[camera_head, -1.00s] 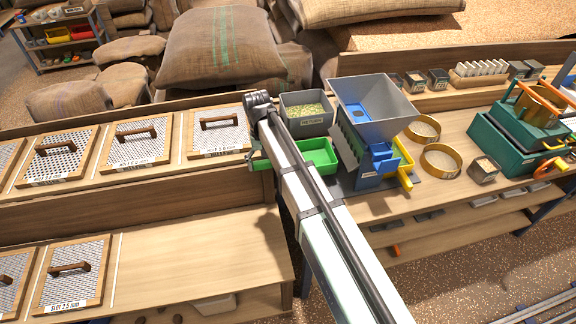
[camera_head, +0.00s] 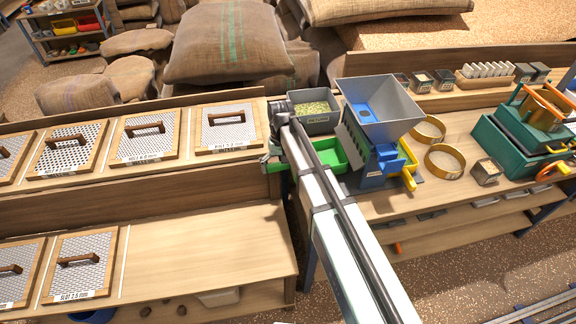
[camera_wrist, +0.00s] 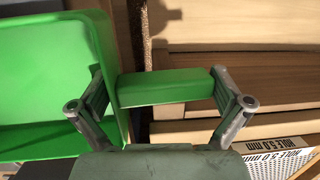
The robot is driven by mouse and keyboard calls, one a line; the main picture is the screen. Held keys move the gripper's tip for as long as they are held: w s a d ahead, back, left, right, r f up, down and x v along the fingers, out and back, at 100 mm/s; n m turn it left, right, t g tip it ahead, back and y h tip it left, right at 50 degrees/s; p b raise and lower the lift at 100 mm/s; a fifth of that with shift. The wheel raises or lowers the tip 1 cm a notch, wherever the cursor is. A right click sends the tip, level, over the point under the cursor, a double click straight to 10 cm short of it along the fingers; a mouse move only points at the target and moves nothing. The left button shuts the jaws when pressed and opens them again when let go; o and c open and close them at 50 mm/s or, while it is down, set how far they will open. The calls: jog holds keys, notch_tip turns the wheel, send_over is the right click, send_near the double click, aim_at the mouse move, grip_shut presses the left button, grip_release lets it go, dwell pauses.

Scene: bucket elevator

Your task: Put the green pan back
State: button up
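The green pan (camera_head: 329,152) is on the right-hand bench, just left of the blue and grey hopper machine (camera_head: 374,125). My arm crosses in front of it and hides part of it. In the wrist view the green pan (camera_wrist: 40,85) fills the left side, and its flat green handle (camera_wrist: 165,87) sticks out to the right. My gripper (camera_wrist: 160,85) is open, with one finger over the pan's rim side and the other by the handle's free end. I cannot tell whether either finger touches. In the head view my gripper (camera_head: 271,161) is at the pan's left, mostly hidden.
A grey bin of grain (camera_head: 315,108) stands behind the pan. Framed screens (camera_head: 228,128) lie on the left shelf, one close to my gripper. Two round sieves (camera_head: 444,161) and a green machine (camera_head: 515,145) stand to the right. The lower left shelf (camera_head: 200,245) has bare room.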

jog(key=d, duration=0.1)
jog(key=w+d+h, duration=0.1)
jog(key=d, duration=0.1)
jog(key=shift+d+r, duration=0.2)
jog(key=r, duration=0.1)
jog(key=r+b, duration=0.1)
jog(key=r, duration=0.1)
jog(key=w+r+b, duration=0.1)
jog(key=r, duration=0.1)
jog(key=shift+a+r, duration=0.1)
jog(key=shift+a, duration=0.05)
jog(key=r, duration=0.2)
jog(key=r+b, duration=0.1)
jog(key=r, duration=0.1)
jog(key=w+r, duration=0.1)
jog(key=r, duration=0.1)
jog(key=shift+r, duration=0.25)
